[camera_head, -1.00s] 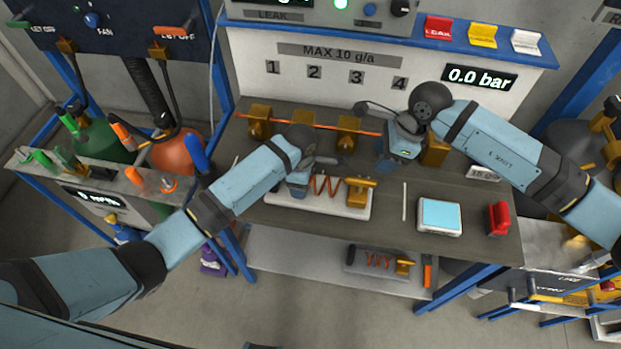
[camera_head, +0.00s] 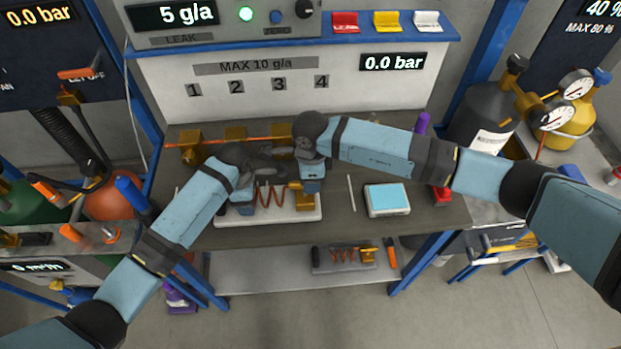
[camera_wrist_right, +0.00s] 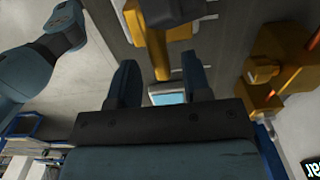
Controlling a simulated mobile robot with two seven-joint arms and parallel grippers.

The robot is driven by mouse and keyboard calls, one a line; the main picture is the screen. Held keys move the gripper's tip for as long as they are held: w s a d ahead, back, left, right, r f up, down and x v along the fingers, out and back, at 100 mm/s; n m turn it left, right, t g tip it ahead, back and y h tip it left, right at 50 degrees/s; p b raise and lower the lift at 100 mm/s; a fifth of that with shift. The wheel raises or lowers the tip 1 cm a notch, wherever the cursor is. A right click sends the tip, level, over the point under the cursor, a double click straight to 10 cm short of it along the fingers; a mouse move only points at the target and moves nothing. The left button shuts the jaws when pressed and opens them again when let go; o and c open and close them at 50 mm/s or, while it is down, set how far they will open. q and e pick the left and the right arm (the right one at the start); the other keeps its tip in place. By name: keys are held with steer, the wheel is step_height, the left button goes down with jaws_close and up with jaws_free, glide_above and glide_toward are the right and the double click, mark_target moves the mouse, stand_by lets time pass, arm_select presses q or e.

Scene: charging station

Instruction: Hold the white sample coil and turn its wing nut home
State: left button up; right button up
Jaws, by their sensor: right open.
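The white sample coil has a white base plate (camera_head: 230,219), a copper-coloured spiral (camera_head: 270,196) and a brass fitting (camera_head: 306,203) at its right end. It lies on the grey bench. My left gripper (camera_head: 243,206) points down at the coil's left end; its fingertips are hidden, so its grip cannot be told. My right gripper (camera_head: 312,184) is directly above or behind the brass fitting and hides its top. In the right wrist view the fingers (camera_wrist_right: 158,76) are apart and empty, with the brass fitting (camera_wrist_right: 150,38) just ahead between them. I cannot make out the wing nut's wings.
Brass blocks (camera_head: 189,148) joined by an orange rod stand behind the coil. A scale with a blue top (camera_head: 388,198) and a red object (camera_head: 441,194) stand to the right. Another coil (camera_head: 344,258) lies on the lower shelf. The bench front right is clear.

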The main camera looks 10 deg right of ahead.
steer(key=shift+f, duration=0.55)
jaws_close()
